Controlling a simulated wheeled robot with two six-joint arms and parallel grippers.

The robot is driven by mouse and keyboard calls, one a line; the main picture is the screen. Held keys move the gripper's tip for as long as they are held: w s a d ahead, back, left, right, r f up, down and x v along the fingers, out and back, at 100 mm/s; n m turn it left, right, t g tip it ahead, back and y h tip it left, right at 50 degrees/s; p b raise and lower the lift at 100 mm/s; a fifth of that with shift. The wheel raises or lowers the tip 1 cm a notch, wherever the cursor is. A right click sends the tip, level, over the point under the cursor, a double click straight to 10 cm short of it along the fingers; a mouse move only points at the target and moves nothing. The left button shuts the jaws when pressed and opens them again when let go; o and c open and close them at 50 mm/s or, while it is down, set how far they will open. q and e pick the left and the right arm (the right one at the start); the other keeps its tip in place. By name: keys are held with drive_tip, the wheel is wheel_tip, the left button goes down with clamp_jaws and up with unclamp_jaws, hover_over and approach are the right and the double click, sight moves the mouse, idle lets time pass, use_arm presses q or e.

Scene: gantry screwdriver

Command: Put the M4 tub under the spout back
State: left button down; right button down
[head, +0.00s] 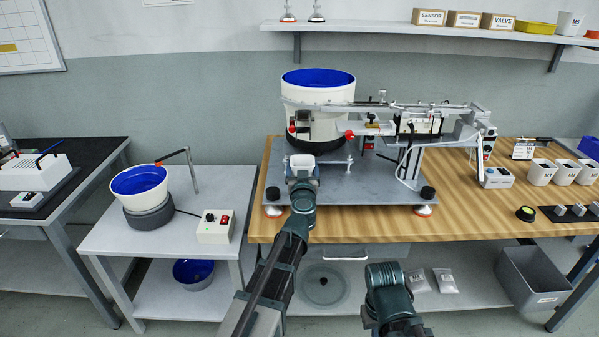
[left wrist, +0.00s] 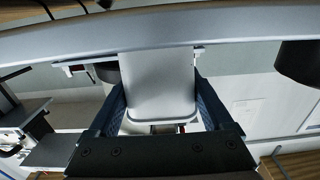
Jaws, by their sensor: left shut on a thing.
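In the left wrist view the pale tub (left wrist: 160,85) sits between the two blue-padded fingers of the gripper (left wrist: 162,112). No label on it can be read. The tub is below and in front of the large white feeder bowl (head: 300,95) with a blue inside. A spout cannot be made out clearly, and I cannot tell whether the tub touches the plate. Of my right arm only a dark link shows; its gripper is out of view.
Several white tubs (head: 541,172) stand at the right of the wooden bench (head: 470,228). A smaller blue-lined bowl (head: 139,180) and a switch box (head: 214,228) are on the left table. A metal rail (head: 400,106) crosses above the plate. A grey bin (head: 533,278) is low right.

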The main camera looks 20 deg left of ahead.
use_arm(q)
drive_tip(key=shift+d+r, duration=0.1)
drive_tip(key=shift+r, duration=0.05)
drive_tip(key=shift+f, duration=0.3)
unclamp_jaws()
drive_tip(key=shift+s, duration=0.1)
